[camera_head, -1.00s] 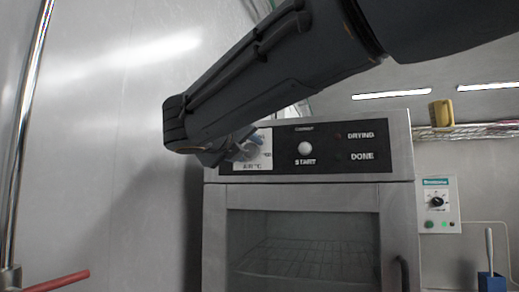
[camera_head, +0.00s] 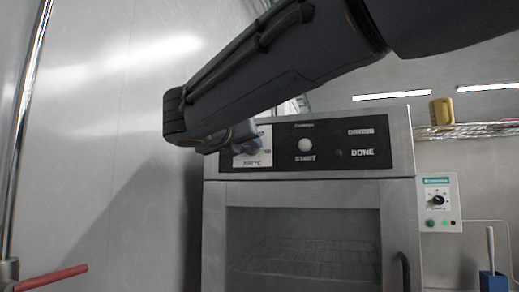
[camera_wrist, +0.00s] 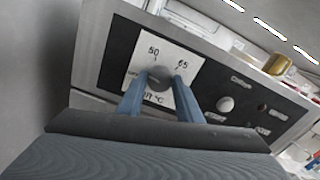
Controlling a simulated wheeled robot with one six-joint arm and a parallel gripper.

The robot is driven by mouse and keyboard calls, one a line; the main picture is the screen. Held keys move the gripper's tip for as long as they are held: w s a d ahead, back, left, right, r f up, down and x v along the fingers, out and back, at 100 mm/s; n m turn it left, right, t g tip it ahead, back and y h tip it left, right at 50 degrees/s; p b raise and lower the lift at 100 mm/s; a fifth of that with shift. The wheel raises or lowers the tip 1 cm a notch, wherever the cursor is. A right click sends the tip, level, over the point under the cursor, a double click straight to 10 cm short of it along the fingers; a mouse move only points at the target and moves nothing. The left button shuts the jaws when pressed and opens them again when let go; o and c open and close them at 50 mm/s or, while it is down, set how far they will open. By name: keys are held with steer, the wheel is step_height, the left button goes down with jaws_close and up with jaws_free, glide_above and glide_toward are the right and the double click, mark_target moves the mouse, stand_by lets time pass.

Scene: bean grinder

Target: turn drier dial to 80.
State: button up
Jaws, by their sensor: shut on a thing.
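The drier (camera_head: 300,190) is a steel oven with a black control panel (camera_head: 285,170) along its top. In the head view my gripper (camera_head: 245,142) covers the dial, and only part of the plate shows. The knob's pointer is hard to make out.
A white start button (camera_head: 305,145) and DRYING and DONE labels are right of the dial. A wall controller (camera_head: 438,203) hangs at the right. A steel wall stands close on the left, with a red bar (camera_head: 55,278) low in front.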

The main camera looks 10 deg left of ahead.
steer(key=m+b, duration=0.1)
steer(key=m, duration=0.1)
steer(key=m+b, duration=0.1)
steer(key=m, duration=0.1)
steer(key=shift+f+m, duration=0.2)
steer(key=shift+m, duration=0.2)
steer(key=m+b, duration=0.4)
steer(key=m, duration=0.1)
steer(key=m+b, duration=0.3)
steer(key=m, duration=0.2)
steer(key=shift+d+f, duration=0.1)
steer(key=m+b, duration=0.3)
steer(key=m, duration=0.1)
steer(key=shift+b, duration=0.4)
steer(key=m+b, duration=0.3)
steer(key=m, duration=0.2)
steer(key=m+b, duration=0.3)
steer(key=m, duration=0.1)
steer(key=m+b, duration=0.3)
steer(key=m, duration=0.2)
steer(key=shift+m+b, duration=1.15)
steer(key=shift+m, duration=1.05)
